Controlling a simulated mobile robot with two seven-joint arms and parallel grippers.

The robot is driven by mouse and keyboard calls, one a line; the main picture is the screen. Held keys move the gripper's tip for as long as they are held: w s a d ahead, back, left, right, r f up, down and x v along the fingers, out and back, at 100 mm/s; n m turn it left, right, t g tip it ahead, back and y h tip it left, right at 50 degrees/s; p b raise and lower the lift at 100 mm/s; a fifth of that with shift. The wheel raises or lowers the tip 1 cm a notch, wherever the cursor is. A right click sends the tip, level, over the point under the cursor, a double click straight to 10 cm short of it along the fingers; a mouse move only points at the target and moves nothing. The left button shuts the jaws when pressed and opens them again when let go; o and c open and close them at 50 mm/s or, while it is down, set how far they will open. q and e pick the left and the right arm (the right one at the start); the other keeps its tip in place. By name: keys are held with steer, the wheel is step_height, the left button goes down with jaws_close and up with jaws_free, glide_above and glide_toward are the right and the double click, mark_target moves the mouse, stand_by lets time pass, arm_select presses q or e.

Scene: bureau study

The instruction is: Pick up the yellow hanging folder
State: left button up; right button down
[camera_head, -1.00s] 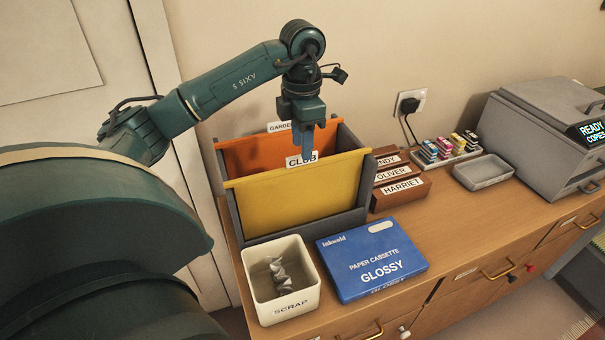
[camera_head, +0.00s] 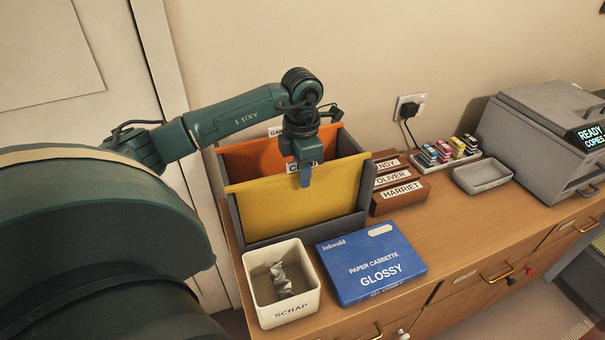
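The yellow hanging folder (camera_head: 276,208) hangs in the front of a dark grey file holder (camera_head: 233,217), its white CLUB label partly covered by my gripper. An orange folder (camera_head: 243,160) hangs behind it, its own label partly hidden by my arm. My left gripper (camera_head: 305,177) points down at the yellow folder's top edge, right beside the label. One blue finger shows in front of the yellow face; the other finger is hidden. I cannot tell whether the fingers are closed on the folder. My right gripper is not in view.
A SCRAP bin (camera_head: 282,311) with crumpled paper and a blue paper cassette box (camera_head: 371,262) stand in front of the holder. Brown name blocks (camera_head: 400,197), ink cartridges (camera_head: 445,153), a grey tray (camera_head: 482,176) and a copier (camera_head: 540,140) stand to the right.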

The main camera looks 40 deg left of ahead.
arm_select(q)
jaws_close()
steer(key=shift+r, duration=0.1)
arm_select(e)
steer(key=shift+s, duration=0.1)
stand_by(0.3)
